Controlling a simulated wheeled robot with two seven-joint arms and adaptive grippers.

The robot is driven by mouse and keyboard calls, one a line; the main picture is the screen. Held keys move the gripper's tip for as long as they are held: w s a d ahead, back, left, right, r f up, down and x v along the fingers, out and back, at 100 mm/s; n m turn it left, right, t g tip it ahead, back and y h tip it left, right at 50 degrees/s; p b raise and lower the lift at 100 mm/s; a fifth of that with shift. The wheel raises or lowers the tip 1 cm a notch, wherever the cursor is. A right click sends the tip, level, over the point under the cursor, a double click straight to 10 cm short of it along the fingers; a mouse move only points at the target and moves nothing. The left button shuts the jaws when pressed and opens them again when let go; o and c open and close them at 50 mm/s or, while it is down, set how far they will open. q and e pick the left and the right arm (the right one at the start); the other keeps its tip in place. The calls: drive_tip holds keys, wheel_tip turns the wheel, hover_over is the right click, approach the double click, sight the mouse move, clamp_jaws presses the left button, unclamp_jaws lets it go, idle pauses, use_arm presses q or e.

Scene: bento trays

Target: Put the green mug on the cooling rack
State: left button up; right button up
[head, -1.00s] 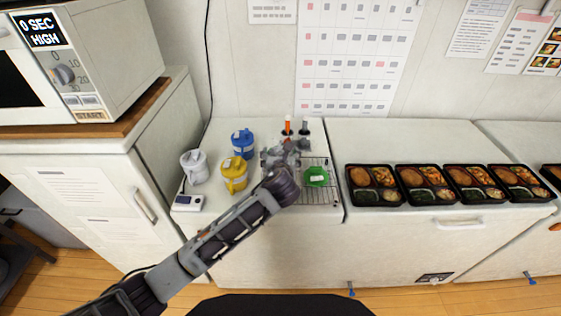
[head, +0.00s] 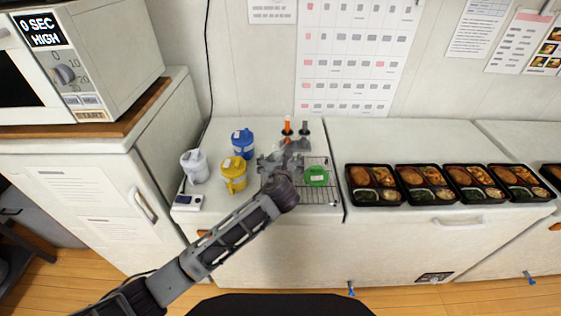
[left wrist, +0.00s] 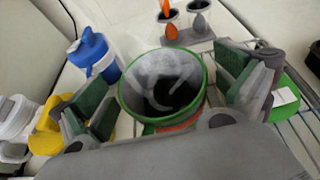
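My left gripper (head: 284,156) is over the left part of the cooling rack (head: 326,196). In the left wrist view its two green-padded fingers stand wide apart. Between them is an open, round vessel with a green rim (left wrist: 162,88) and a grey inside; the fingers look just clear of it. My gripper hides it in the head view. A green piece with a white label (head: 317,176) is on the rack to the right of my left gripper. I cannot tell whether it is the mug's lid or a separate thing. My right gripper is not in view.
Blue (head: 243,142), yellow (head: 234,176) and white (head: 194,166) mugs stand left of the rack. A small holder with orange (head: 287,127) and grey (head: 304,128) tools stands behind it. Several bento trays (head: 362,199) line the counter to the right. A small scale (head: 187,203) is at the front left.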

use_arm(q)
drive_tip(key=shift+r, duration=0.15)
drive_tip(key=v, duration=1.2)
idle(0.5)
idle(0.7)
